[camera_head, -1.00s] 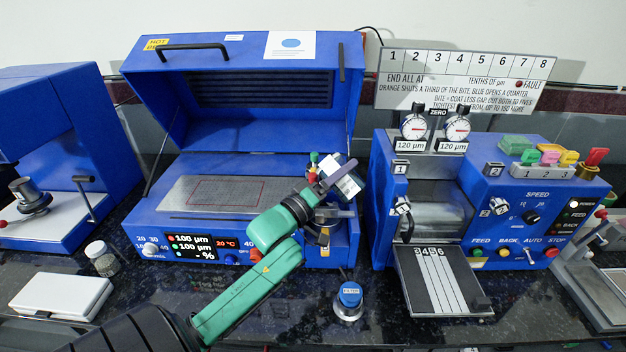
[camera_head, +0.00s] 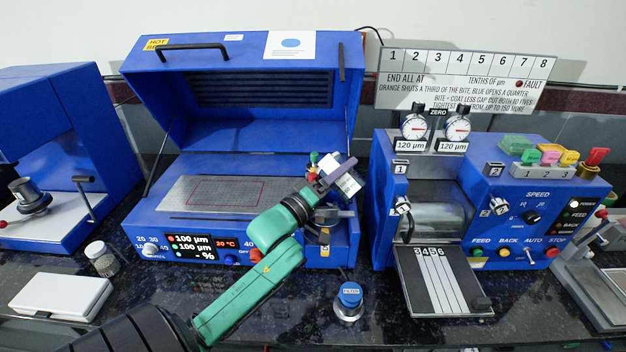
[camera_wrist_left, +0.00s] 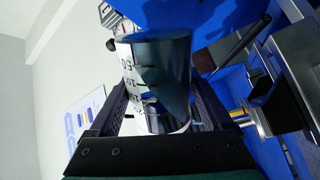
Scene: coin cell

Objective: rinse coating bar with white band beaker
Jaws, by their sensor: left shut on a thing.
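My left gripper (camera_head: 337,177) is shut on a beaker with a pale marked band (camera_head: 348,185), tilted above the right front of the blue heated coater (camera_head: 175,222). In the left wrist view the beaker (camera_wrist_left: 160,75) lies between the two fingers, with dark graduation marks and a dark, glassy side. I cannot tell whether it holds liquid. A grey metal part (camera_head: 334,213) lies just below the gripper at the coater's right side. I cannot make out the coating bar for certain; the arm hides part of this area. My right gripper is not in view.
The coater's lid (camera_head: 240,100) stands open behind the arm. A blue-capped filter jar (camera_head: 350,300) stands in front on the dark bench. The roller machine (camera_head: 440,215) is close on the right. A small jar (camera_head: 101,258) and white box (camera_head: 60,296) are at left.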

